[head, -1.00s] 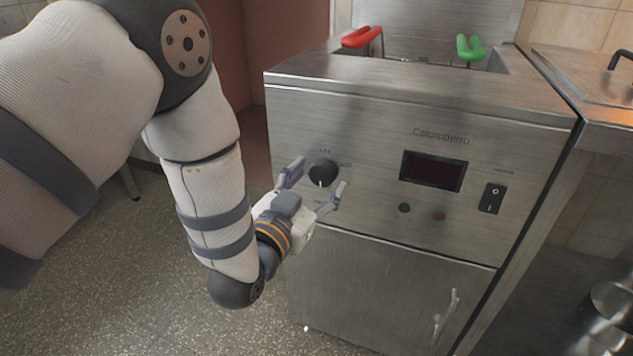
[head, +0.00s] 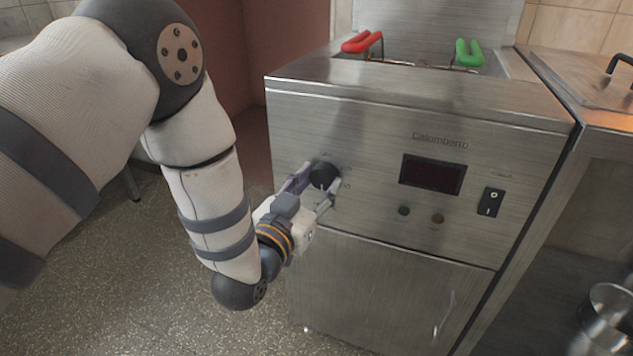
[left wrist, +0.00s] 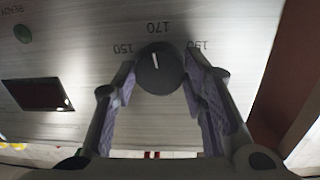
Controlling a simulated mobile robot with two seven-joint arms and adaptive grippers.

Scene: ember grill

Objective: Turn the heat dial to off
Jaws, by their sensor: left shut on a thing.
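The heat dial (head: 324,174) is a round black knob on the front panel of the steel fryer (head: 420,100). In the left wrist view the dial (left wrist: 158,70) shows its white pointer line directed up the picture, near the 170 mark and slightly to its left. The marks 150 and 190 lie to either side. My left gripper (head: 318,188) is shut on the dial, with one finger on each side of it. Its fingers also flank the dial in the left wrist view. In the head view the fingers partly cover the dial. My right gripper is not in view.
A red handle (head: 362,42) and a green handle (head: 468,53) stand at the fryer's top. Open floor (head: 150,290) lies to the left.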

